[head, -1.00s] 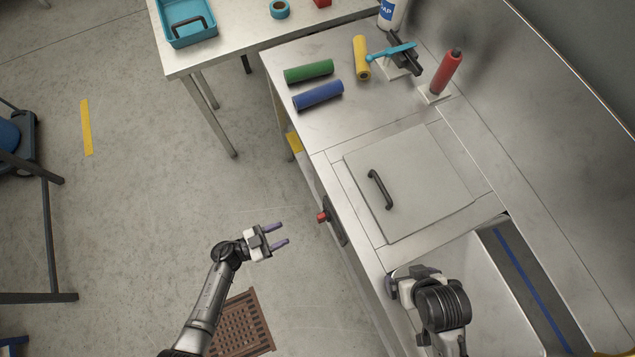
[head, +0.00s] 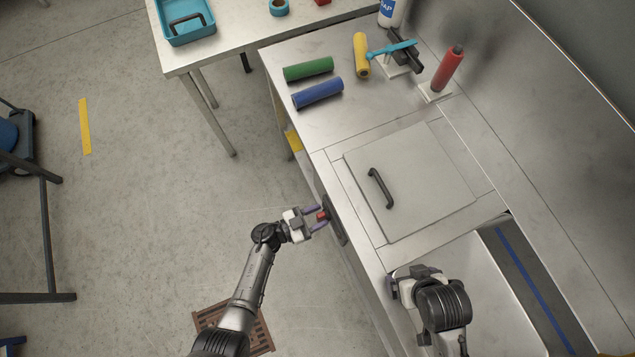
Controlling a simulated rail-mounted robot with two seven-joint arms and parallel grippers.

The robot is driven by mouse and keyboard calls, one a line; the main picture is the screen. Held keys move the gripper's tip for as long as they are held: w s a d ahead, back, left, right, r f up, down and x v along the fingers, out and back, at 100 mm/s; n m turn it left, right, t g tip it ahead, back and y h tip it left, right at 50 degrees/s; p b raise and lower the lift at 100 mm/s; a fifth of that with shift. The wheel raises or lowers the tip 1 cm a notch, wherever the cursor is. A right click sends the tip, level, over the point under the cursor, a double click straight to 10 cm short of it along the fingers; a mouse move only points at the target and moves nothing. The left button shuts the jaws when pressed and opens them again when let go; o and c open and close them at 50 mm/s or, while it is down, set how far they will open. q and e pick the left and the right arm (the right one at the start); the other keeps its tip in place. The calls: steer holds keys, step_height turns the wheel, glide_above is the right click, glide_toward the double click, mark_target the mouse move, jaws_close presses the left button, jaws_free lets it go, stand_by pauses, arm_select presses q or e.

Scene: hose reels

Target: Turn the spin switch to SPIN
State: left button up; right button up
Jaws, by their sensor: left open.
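The spin switch is a red knob (head: 321,215) on a dark plate (head: 336,221) on the front face of the steel counter. My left gripper (head: 321,217) is open, with its purple fingers on either side of the red knob. Whether the fingers touch the knob cannot be told. Markings on the switch are too small to read. My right gripper (head: 405,279) is over the front edge of the sink, at the lower right.
A square lid (head: 415,180) with a black handle (head: 380,188) lies in the counter. Green (head: 308,69), blue (head: 318,93) and yellow (head: 362,55) rolls lie farther back. The sink (head: 500,310) is at lower right. The floor left of the counter is clear around a brown grate (head: 262,335).

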arm_select(q)
jaws_close()
stand_by(0.4)
